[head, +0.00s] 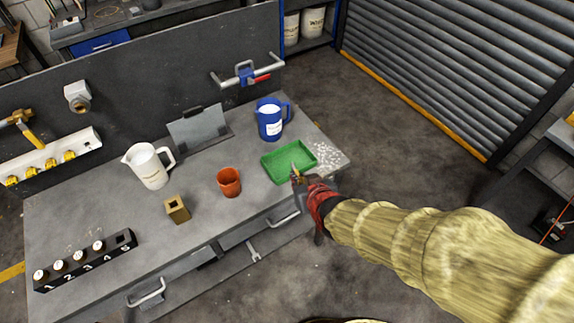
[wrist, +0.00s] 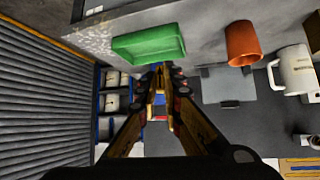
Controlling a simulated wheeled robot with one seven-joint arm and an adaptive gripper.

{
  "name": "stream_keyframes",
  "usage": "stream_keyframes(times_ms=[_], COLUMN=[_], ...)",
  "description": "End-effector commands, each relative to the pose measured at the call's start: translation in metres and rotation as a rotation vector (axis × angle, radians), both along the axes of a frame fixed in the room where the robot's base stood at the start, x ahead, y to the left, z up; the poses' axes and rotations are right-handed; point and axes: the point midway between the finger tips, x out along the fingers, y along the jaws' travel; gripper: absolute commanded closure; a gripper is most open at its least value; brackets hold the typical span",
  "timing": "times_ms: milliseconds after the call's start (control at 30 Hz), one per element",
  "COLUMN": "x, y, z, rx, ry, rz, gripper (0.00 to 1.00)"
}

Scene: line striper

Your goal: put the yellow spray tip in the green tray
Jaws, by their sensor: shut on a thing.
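The green tray (head: 278,164) lies near the right end of the grey workbench. It is shallow and looks empty; it also shows in the wrist view (wrist: 140,46). My gripper (head: 296,174) is at the tray's near edge in the head view, and its fingers overlap the rim in the picture. In the wrist view my gripper (wrist: 159,80) is shut on a small yellowish piece (wrist: 158,98), which looks like the yellow spray tip. The fingers hide most of it. I cannot tell the height of the gripper above the tray.
An orange cup (head: 229,183) stands left of the tray, and a blue jug (head: 270,122) stands behind it. A white jug (head: 148,168), a tan block (head: 177,209) and a numbered black rack (head: 88,262) are further left. White specks (head: 327,155) lie right of the tray.

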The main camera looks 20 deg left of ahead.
Motion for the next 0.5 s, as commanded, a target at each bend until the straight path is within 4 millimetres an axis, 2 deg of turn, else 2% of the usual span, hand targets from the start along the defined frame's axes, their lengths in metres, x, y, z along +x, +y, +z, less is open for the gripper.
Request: stream_keyframes(times_ms=[100, 367, 500], x=[0.019, 0.065, 0.081], y=[0.014, 0.048, 0.060], z=[-0.016, -0.041, -0.068], rx=[-0.002, -0.002, -0.002], ry=[0.002, 0.002, 0.002], rz=[-0.001, -0.001, -0.002], gripper=[1.00, 1.00, 1.00])
